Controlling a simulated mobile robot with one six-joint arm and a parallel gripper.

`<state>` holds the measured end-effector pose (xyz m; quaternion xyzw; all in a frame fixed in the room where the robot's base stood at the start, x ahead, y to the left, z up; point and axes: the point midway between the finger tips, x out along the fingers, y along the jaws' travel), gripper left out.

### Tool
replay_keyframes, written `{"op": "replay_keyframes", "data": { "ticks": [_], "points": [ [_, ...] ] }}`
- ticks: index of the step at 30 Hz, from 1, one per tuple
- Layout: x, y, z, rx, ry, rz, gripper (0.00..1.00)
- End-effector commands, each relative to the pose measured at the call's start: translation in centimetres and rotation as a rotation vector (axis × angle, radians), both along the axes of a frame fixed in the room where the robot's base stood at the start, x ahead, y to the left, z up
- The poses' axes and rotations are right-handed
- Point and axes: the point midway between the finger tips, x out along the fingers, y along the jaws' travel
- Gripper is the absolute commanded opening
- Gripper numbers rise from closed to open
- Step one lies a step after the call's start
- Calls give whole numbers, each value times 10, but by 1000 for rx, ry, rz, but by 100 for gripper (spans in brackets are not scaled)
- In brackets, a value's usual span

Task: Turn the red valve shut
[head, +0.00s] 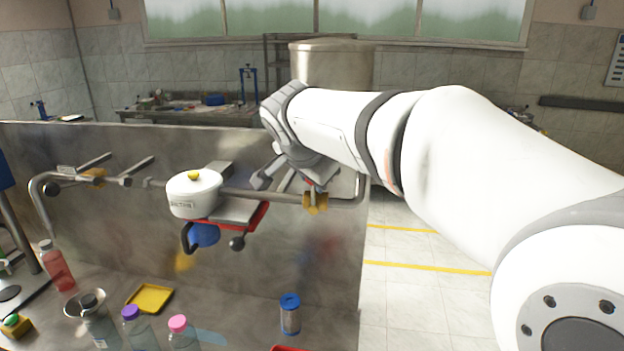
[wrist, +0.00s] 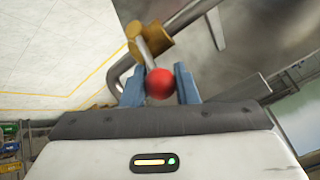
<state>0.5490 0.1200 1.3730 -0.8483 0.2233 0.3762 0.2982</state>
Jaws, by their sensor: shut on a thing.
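The red valve has a brass body (wrist: 149,40) on a steel pipe, and a short metal lever ending in a red ball knob (wrist: 160,84) in the wrist view. My gripper (wrist: 158,76) has its two blue-grey fingers on either side of this knob and is shut on it. In the head view the brass valve body (head: 316,202) sits at the right end of the horizontal pipe, near the bend. My gripper (head: 303,181) is just above it there, and the knob is largely hidden behind it.
A white pot (head: 194,193) with a yellow knob stands left of my gripper, over a red bracket. Another brass valve (head: 95,176) is on the pipe at far left. Bottles, a yellow tray (head: 150,298) and a blue-capped jar (head: 290,315) stand below. The floor at right is clear.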

Motion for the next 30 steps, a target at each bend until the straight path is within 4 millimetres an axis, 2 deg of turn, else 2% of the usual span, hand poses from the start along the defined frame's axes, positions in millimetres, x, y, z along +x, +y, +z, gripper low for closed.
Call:
{"op": "replay_keyframes", "data": {
  "ticks": [7,8,15,23,30],
  "points": [
    [1,-3,-1,2,2,-6,0],
    [1,-4,-1,1,2,-7,28],
    [1,-5,-1,1,1,-10,48],
    [1,-5,1,2,-1,-10,49],
    [-19,1,24,5,-5,-8,49]
  ]
}}
